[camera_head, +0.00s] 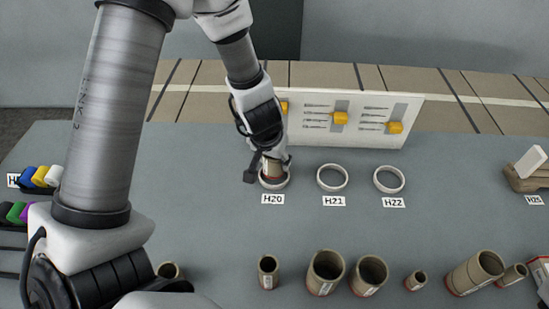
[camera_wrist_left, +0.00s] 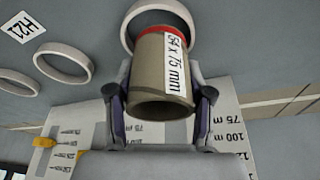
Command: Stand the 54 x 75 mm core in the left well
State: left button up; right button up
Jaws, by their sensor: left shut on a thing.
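The 54 x 75 mm core (camera_wrist_left: 150,75) is a brown cardboard tube with a red band and a white label, seen large in the left wrist view. My left gripper (camera_wrist_left: 160,105) is shut on it, one finger on each side. In the head view my left gripper (camera_head: 271,162) is at the left well (camera_head: 274,183), a white ring labelled H20, with the core (camera_head: 272,170) upright between its fingers. The core's lower end is at or in the ring; I cannot tell whether it touches the bottom. My right gripper is not in view.
Two empty white rings, H21 (camera_head: 332,178) and H22 (camera_head: 389,180), lie to the right. A white board (camera_head: 355,118) with yellow sliders stands behind. Several brown cores, such as a wide one (camera_head: 325,272), stand along the front. The table between is clear.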

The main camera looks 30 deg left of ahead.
pick_arm(q)
jog(key=shift+d+r, duration=0.15)
jog(key=shift+d, duration=0.05)
jog(key=shift+f+b, duration=0.85)
jog(key=shift+f, duration=0.2)
jog(key=shift+f, duration=0.2)
jog(key=o, duration=1.1)
jog(key=shift+c, duration=0.2)
jog(key=v, duration=1.2)
